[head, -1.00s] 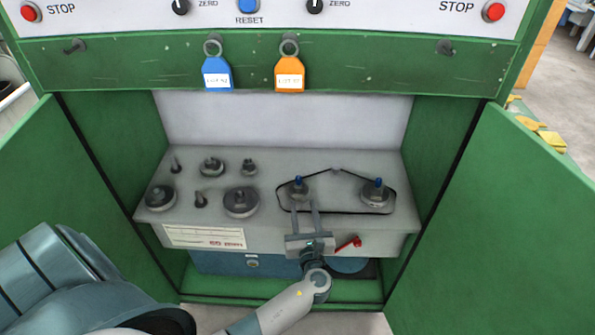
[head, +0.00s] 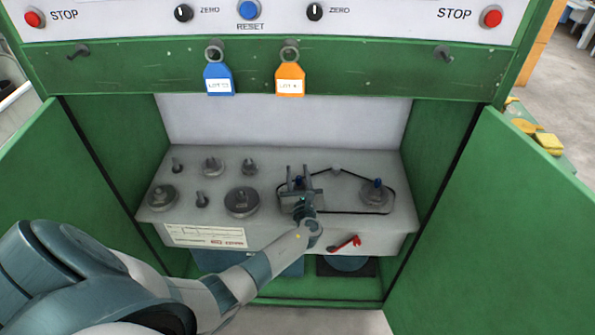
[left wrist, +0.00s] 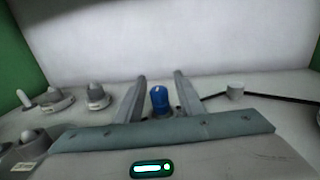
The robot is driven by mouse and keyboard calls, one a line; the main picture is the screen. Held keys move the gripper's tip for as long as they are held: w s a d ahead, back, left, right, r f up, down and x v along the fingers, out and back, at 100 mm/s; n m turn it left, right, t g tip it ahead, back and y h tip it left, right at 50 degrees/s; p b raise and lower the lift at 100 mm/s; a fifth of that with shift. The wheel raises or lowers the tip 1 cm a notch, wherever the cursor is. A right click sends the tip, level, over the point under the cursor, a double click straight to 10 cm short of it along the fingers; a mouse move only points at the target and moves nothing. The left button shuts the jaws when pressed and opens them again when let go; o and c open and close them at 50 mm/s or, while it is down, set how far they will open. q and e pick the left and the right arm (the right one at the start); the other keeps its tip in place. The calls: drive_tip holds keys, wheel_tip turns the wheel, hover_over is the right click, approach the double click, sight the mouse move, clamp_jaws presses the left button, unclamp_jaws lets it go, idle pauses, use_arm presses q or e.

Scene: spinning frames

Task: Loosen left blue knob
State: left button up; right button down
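The left blue knob (head: 297,182) stands on the left pulley of the belt pair. In the left wrist view the blue knob (left wrist: 160,99) is upright between my two finger bars, with a gap on each side. My left gripper (head: 297,176) is open around it, and its fingers (left wrist: 160,90) do not visibly touch it. The gripper and wrist hide most of the left pulley. My right gripper is in neither view.
A black belt (head: 335,211) runs between the pulleys. Several bare pulleys and posts, such as one large pulley (head: 241,201), stand on the left of the grey deck. A red lever (head: 346,243) is on the front. Green doors (head: 500,230) stand open at both sides.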

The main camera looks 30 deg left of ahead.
use_arm(q)
drive_tip(key=shift+w+a, duration=0.25)
drive_tip(key=shift+a, duration=0.05)
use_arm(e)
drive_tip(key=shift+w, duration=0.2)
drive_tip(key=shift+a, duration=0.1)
use_arm(q)
clamp_jaws()
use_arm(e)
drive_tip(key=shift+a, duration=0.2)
